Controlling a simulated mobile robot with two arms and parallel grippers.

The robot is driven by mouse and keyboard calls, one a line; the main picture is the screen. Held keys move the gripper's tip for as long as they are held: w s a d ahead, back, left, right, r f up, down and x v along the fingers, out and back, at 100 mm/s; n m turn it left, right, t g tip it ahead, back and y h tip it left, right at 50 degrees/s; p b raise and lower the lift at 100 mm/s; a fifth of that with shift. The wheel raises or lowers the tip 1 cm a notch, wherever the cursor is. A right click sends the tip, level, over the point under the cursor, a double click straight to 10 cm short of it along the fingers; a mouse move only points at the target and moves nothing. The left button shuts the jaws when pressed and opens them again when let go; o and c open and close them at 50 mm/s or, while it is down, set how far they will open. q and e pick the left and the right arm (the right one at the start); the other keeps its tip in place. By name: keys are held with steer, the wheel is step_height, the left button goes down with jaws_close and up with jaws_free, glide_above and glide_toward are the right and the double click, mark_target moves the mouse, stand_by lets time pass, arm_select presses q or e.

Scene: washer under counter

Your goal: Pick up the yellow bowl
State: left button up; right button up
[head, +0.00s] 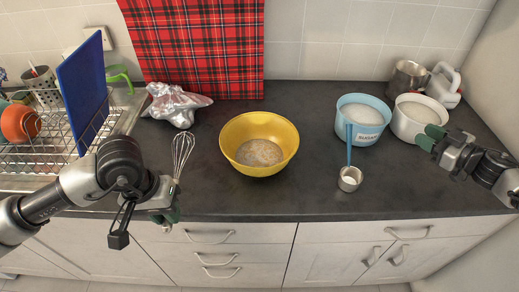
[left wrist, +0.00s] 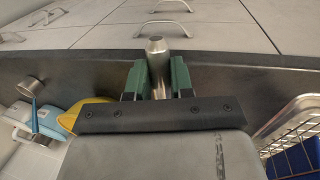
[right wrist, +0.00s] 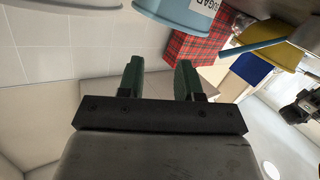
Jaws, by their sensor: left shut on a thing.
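The yellow bowl (head: 235,132) stands upright on the dark counter near the middle, with a grainy pale content inside. Part of the bowl (left wrist: 88,105) also shows in the left wrist view. My left gripper (head: 172,208) is at the counter's front edge, left of the bowl and apart from it. It is shut on the handle of a metal whisk (head: 182,150), whose wires point up. The whisk handle (left wrist: 156,52) shows between the green fingers in the left wrist view. My right gripper (head: 432,138) is open and empty, at the right near the white tub.
A blue sugar tub (head: 363,112), a white tub (head: 414,125) and a measuring cup (head: 349,179) stand right of the bowl. A crumpled silver bag (head: 176,104) and a dish rack (head: 75,150) are left. Counter just around the bowl is clear.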

steer(key=w+a+r+m+h, duration=0.3)
steer(key=w+a+m+h, duration=0.6)
steer(key=a+m, duration=0.55)
steer(key=s+a+r+g+y, duration=0.2)
steer(key=s+a+g, duration=0.4)
steer(key=a, duration=0.3)
steer(key=s+a+r+g+y, duration=0.1)
steer(key=s+a+g, duration=0.45)
steer(key=a, duration=0.35)
steer(key=shift+n+g, duration=0.45)
steer(key=shift+g, duration=0.1)
steer(key=shift+w+a+x, duration=0.1)
steer(key=shift+w+x, duration=0.05)
steer(key=shift+x, duration=2.9)
steer(key=shift+w+a+x, duration=0.1)
steer(key=shift+a+x, duration=0.05)
steer(key=shift+x, duration=2.9)
steer(key=shift+r, duration=0.15)
jaws_close()
